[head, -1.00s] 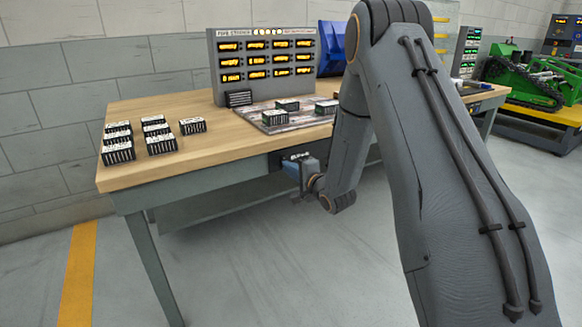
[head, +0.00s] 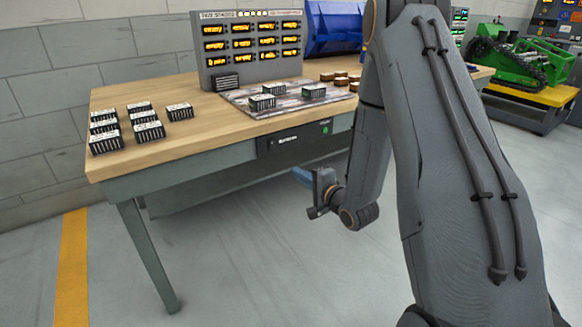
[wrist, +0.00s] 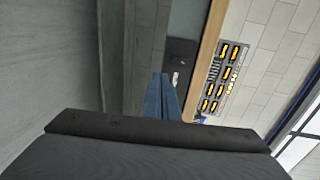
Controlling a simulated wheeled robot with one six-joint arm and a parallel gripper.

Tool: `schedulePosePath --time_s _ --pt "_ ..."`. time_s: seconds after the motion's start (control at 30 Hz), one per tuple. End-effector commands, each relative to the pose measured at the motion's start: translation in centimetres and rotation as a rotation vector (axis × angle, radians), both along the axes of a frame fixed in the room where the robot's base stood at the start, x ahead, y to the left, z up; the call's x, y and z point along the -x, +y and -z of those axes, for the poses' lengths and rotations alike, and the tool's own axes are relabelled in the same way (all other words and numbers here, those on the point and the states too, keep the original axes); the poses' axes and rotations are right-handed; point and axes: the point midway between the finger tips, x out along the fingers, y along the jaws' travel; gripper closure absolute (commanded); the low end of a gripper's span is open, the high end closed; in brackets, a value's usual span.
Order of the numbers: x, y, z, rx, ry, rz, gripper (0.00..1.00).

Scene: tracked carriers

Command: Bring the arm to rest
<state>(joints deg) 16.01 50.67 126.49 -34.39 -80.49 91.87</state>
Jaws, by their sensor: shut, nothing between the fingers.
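My arm reaches down from the upper right in the head view, with its wrist low in front of the workbench (head: 225,155). My gripper (head: 302,176) is mostly hidden behind the wrist; a bit of its blue part shows below the bench's front edge. In the wrist view my gripper (wrist: 161,98) shows as blue fingers close together, with nothing seen between them. It is apart from the bench and touches nothing that I can see.
Several dark ribbed blocks (head: 106,140) stand at the bench's left. More stand on a grey mat (head: 238,98) before the lit display panel (head: 252,52). A green tracked machine (head: 515,55) stands right. Floor at front left is clear.

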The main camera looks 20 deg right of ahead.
Motion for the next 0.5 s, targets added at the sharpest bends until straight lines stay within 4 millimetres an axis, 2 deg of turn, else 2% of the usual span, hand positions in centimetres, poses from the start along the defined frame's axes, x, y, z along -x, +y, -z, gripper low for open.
schedulePosePath --time_s 0.17,0.37,0.5 --pt "0.2 0.4 -0.4 0.072 0.021 -0.004 1.0" --pt "0.2 2.3 -2.0 0.395 0.142 -0.035 1.0" --pt "2.1 3.5 -3.3 0.645 0.259 -0.091 1.0"
